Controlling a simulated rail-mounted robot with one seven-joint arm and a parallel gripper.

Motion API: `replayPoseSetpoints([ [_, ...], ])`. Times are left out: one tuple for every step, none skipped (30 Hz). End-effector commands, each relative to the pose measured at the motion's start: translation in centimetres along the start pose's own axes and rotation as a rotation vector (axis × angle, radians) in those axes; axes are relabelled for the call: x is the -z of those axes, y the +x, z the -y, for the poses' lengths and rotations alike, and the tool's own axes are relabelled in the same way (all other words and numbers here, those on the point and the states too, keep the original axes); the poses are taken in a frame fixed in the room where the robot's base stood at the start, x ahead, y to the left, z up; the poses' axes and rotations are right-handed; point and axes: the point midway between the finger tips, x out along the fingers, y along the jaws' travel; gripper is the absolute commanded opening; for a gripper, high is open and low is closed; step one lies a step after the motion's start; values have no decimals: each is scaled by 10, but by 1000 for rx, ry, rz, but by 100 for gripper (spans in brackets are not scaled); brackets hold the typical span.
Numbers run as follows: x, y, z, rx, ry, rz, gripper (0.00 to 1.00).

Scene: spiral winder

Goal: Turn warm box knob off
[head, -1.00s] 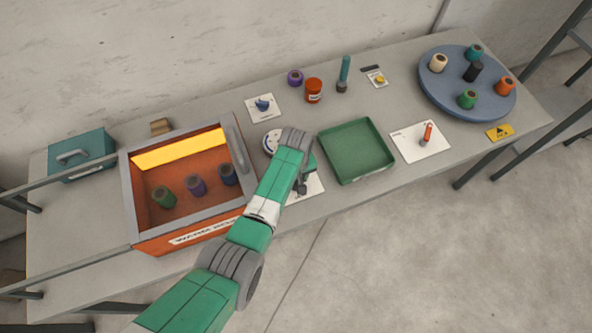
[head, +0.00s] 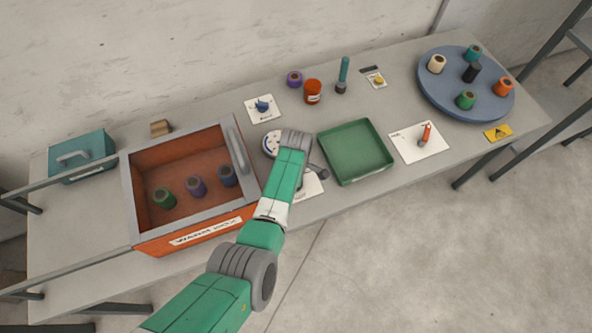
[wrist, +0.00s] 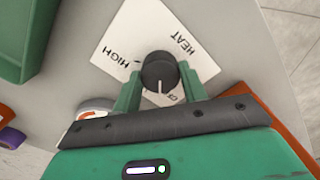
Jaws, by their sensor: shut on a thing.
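The warm box (head: 142,241) is an open-topped orange box with grey rims at the left of the head view. Its inside is unlit, and several spools stand in it. The dark round knob (wrist: 159,72) sits on a white card (wrist: 125,45) printed HIGH and HEAT in the wrist view. My gripper (wrist: 153,88) has its green fingers on both sides of the knob, shut on it. The knob's white pointer line points down toward my gripper, at a label partly hidden by a finger. In the head view my arm hides the knob.
A green tray (head: 381,170) lies right of my gripper. A round white dial (head: 269,144) is close on its left. A blue-knobbed card (head: 263,107), an orange jar (head: 313,92) and a blue turntable (head: 431,88) with spools stand farther back.

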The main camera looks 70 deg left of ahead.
Motion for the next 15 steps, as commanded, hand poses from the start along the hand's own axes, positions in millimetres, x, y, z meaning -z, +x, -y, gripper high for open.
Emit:
replayPoseSetpoints([
  [0, -1, 0, -1, -34, 0, 19],
  [0, 0, 0, -1, -59, 0, 19],
  [0, 0, 0, -1, -90, 0, 19],
  [0, -1, 0, -1, -111, 0, 19],
  [0, -1, -1, -1, -132, 0, 19],
  [0, -1, -1, -1, -160, 0, 19],
  [0, -1, -1, -1, -178, 0, 19],
  [0, -1, -1, -1, -196, 0, 19],
  [0, -1, -1, -1, -217, -1, 19],
  [0, -1, -1, -1, -233, -1, 19],
  [0, -1, -1, -1, -247, -1, 19],
  [0, -1, -1, -1, -265, -1, 19],
  [0, -1, -1, -1, -277, -1, 19],
  [0, -1, -1, -1, -288, -1, 19],
  [0, -1, -1, -1, -301, 0, 19],
])
